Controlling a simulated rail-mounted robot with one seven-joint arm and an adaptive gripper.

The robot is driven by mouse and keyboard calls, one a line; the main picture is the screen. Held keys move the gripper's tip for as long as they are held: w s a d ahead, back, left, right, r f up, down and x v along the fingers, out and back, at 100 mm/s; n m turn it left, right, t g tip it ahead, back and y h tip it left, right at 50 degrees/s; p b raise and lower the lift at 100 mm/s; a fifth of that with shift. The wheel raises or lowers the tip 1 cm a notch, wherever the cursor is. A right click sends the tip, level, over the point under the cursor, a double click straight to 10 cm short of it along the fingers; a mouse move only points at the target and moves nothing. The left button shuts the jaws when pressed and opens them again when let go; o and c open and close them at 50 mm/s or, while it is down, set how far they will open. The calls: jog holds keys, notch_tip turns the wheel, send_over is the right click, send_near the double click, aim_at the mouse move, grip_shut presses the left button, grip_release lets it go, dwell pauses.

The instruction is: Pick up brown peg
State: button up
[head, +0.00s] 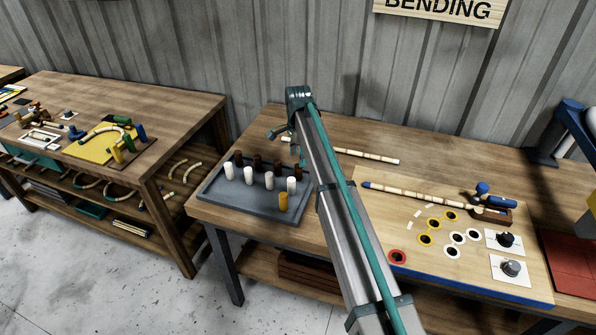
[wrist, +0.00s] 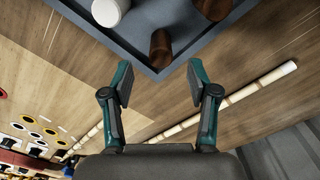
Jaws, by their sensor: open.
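Several brown pegs stand upright in a row at the back of the grey tray (head: 240,203), including one brown peg (head: 257,162) in the head view. My gripper (head: 287,143) is over the tray's back edge, partly hidden by my arm. In the wrist view my gripper (wrist: 158,84) is open with nothing between its fingers. A brown peg (wrist: 161,48) stands at the tray's corner, just beyond the gap between the fingertips. A second brown peg (wrist: 213,8) is cut off at the top edge.
A board with coloured rings (head: 450,270) lies to the right.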

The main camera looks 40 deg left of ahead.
aim_at(298, 167)
jog(key=shift+f+p, duration=1.3)
jog(key=shift+f, duration=1.45)
jog(key=c, duration=1.1)
jog(key=shift+o, duration=0.2)
jog(key=shift+r, duration=0.2)
